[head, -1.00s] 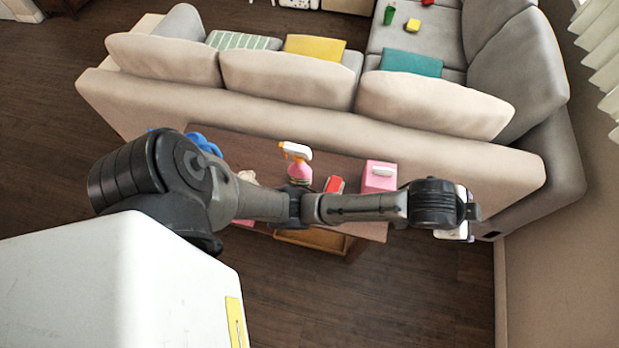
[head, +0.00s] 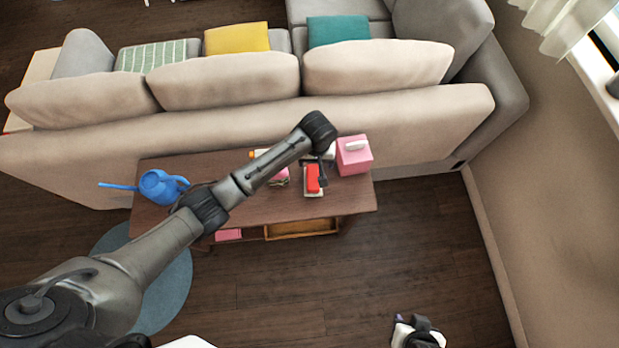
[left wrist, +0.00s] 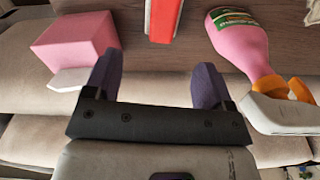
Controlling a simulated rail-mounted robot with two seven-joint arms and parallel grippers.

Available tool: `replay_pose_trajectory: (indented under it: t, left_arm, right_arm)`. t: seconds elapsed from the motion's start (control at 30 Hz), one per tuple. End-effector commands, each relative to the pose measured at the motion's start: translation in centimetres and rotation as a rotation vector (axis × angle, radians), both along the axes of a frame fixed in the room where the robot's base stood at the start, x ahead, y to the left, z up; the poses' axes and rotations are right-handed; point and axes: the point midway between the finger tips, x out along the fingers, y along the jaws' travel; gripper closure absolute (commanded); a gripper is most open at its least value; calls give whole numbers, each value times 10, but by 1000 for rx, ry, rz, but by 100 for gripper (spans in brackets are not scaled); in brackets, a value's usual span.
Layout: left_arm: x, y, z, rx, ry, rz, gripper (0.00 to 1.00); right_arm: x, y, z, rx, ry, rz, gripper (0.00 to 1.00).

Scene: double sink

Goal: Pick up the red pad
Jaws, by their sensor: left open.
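The red pad (head: 313,178) lies on the brown wooden table behind the sofa, with a pale edge or layer showing under it. In the left wrist view the red pad (left wrist: 163,18) is at the top centre, cut off by the picture edge. My left gripper (head: 319,160) is above the table at the far edge of the pad. In the wrist view its two dark fingers (left wrist: 154,75) are spread, with nothing between them, and the pad lies beyond their tips. My right gripper (head: 418,332) seems to be the white and black part at the bottom edge; its jaws are unclear.
A pink box (head: 354,157) stands right of the pad. A pink spray bottle (left wrist: 240,42) is on the pad's other side, mostly behind my arm in the head view. A blue watering can (head: 160,187) is at the table's left. The sofa back (head: 400,115) borders the table.

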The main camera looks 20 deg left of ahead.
Motion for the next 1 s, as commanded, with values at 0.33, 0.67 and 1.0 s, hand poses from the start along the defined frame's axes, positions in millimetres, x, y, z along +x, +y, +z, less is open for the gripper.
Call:
replay_pose_trajectory:
  t: [0.33,0.67,1.0]
  left_arm:
    - [0,1,-44,2,2,62,23]
    - [0,1,-83,0,-1,60,23]
    - [-1,4,-110,2,0,59,23]
  right_arm:
    - [1,-2,-13,-6,-3,4,57]
    - [2,-1,-24,-5,-5,4,57]
    - [2,0,-35,1,-6,0,57]
